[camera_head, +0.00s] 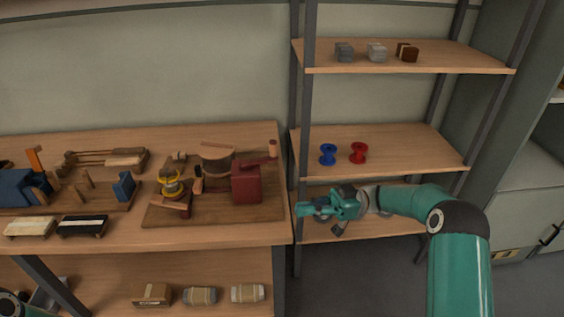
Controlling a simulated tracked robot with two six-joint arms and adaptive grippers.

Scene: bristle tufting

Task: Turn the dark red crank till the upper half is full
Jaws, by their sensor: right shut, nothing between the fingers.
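The dark red crank (259,161) sits on top of a dark red box (247,184) at the right end of a wooden board. Its arm points to the right and ends in an upright wooden knob (272,148). My right gripper (303,209) is shut and empty. It shows to the right of the bench's right edge, apart from the crank and lower in the picture. My left gripper is not in view. I cannot tell which part is the upper half or how full it is.
The board (160,217) also carries a round wooden drum (216,158) and a yellow-ringed part (172,186). Two brushes (82,226) lie at the bench's front left. A shelf post (301,215) stands right of the bench. Blue (328,154) and red (358,153) spools stand on the shelf.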

